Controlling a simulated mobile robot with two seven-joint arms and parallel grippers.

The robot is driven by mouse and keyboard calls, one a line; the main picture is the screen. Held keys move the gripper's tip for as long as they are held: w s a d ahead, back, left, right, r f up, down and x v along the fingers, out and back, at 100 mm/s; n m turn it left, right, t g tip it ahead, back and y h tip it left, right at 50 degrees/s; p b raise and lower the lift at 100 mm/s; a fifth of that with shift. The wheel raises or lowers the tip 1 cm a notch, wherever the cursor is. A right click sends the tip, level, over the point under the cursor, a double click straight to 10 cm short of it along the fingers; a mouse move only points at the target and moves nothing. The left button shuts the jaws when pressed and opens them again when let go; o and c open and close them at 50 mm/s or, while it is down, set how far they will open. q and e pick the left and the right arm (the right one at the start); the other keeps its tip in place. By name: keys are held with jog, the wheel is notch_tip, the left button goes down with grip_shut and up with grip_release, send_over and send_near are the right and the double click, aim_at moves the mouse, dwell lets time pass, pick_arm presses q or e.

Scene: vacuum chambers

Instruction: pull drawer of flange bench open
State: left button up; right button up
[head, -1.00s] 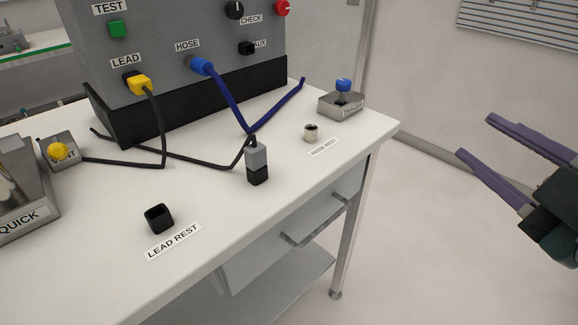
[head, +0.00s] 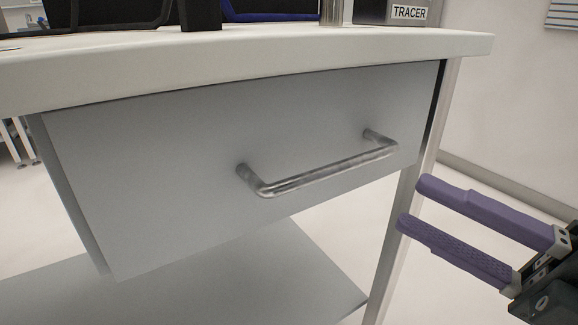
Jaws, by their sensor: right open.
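The grey drawer (head: 170,170) hangs under the white bench top (head: 200,75), with its front facing me. It looks shut or nearly so; a dark gap shows along its right edge. Its metal bar handle (head: 325,175) stands out from the right half of the front, and nothing touches it. My right gripper (head: 408,205) is open and empty, with two purple fingers pointing left. In the picture it is to the right of the handle and a little lower, in front of the bench leg. My left gripper is out of view.
A lower shelf (head: 290,275) lies beneath the drawer. A bench leg (head: 395,240) stands at the right. The box labelled TRACER (head: 400,12) sits on the bench top near its right end. The space directly in front of the handle looks clear.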

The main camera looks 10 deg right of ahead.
aim_at(341, 162)
jog(key=x, duration=0.9)
jog(key=shift+w+a+r, duration=0.1)
jog(key=shift+a+r, duration=0.05)
jog(key=shift+a, duration=0.1)
jog(key=shift+c, duration=0.3)
grip_shut()
dwell(0.6)
